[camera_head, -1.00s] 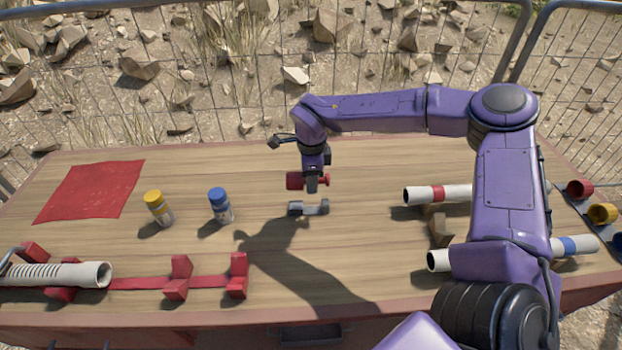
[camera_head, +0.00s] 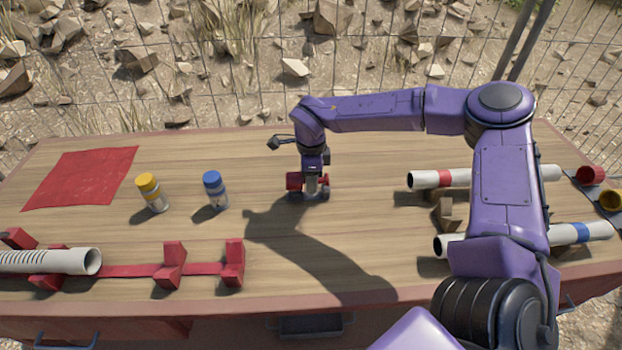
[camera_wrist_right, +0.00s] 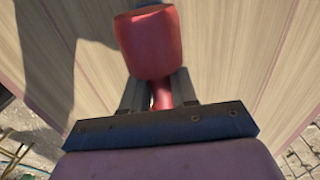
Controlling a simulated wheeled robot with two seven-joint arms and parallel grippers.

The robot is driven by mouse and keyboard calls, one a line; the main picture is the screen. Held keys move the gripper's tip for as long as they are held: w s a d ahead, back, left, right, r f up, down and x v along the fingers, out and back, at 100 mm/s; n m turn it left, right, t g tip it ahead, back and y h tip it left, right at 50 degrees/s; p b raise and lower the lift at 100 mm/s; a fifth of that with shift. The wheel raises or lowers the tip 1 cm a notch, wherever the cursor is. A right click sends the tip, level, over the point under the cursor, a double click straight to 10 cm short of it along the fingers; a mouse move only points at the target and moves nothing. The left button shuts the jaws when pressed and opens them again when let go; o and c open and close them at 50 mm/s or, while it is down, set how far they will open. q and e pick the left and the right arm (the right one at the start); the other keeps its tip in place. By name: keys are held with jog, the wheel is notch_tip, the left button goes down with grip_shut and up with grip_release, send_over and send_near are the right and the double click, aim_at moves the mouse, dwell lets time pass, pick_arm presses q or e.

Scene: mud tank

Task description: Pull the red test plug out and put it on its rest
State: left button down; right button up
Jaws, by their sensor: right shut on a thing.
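The red test plug (camera_head: 294,181) is in my right gripper (camera_head: 311,188), over the tabletop. My right gripper is shut on it; in the right wrist view the plug's thick red body (camera_wrist_right: 149,45) sticks out beyond the fingers (camera_wrist_right: 158,88), and its thinner red part lies between them. The small grey rest (camera_head: 323,193) is directly below the plug, partly hidden by the gripper. The plug is at or just above the rest; I cannot tell whether they touch. My left gripper is not in view.
A white pipe (camera_head: 60,261) lies in red cradles at the front left. Yellow-capped (camera_head: 152,193) and blue-capped (camera_head: 215,191) bottles stand left of the gripper. A red cloth (camera_head: 80,178) lies at the back left. Banded white pipes (camera_head: 425,180) lie on the right.

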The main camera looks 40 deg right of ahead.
jog(key=shift+f, duration=0.5)
dwell(0.3)
jog(key=o, duration=1)
jog(key=shift+r, duration=0.1)
notch_tip(320, 180, up, 10)
jog(key=shift+r+b, duration=0.2)
jog(key=shift+b, duration=0.25)
